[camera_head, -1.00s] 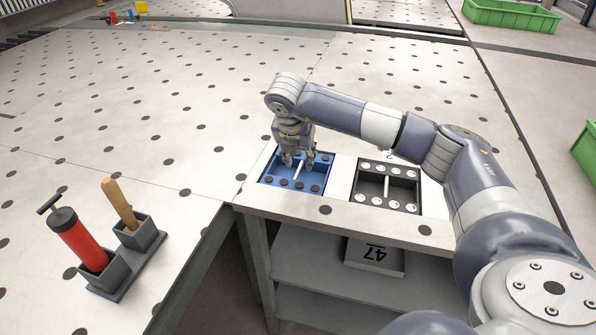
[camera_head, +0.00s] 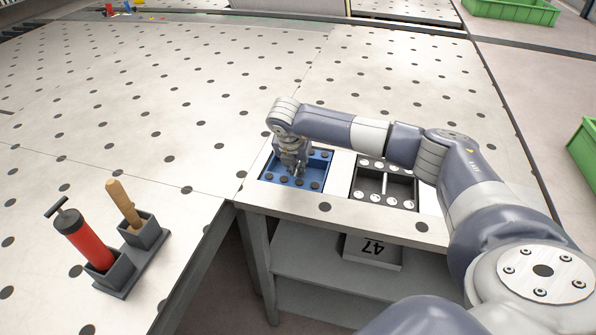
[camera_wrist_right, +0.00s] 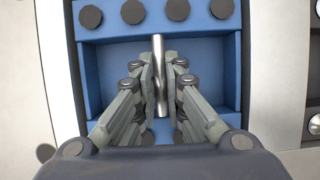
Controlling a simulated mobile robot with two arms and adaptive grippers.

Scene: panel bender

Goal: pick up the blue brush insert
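The blue brush insert (camera_head: 322,167) sits in the table top near its front edge. It is a blue tray with rows of dark round brushes and a silver bar across its middle. In the right wrist view the insert (camera_wrist_right: 205,65) fills the middle, with the bar (camera_wrist_right: 158,55) running up from between the fingers. My right gripper (camera_head: 297,172) is down in the insert; in the wrist view its fingers (camera_wrist_right: 161,90) are closed in on both sides of the bar and appear to touch it. The lower bar is partly hidden. My left gripper is not in view.
A black insert (camera_head: 385,188) with white brushes and its own bar lies just right of the blue one. A red tool (camera_head: 84,242) and a wooden handle (camera_head: 124,205) stand in grey holders at left. A box marked 47 (camera_head: 372,250) sits on the shelf below.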

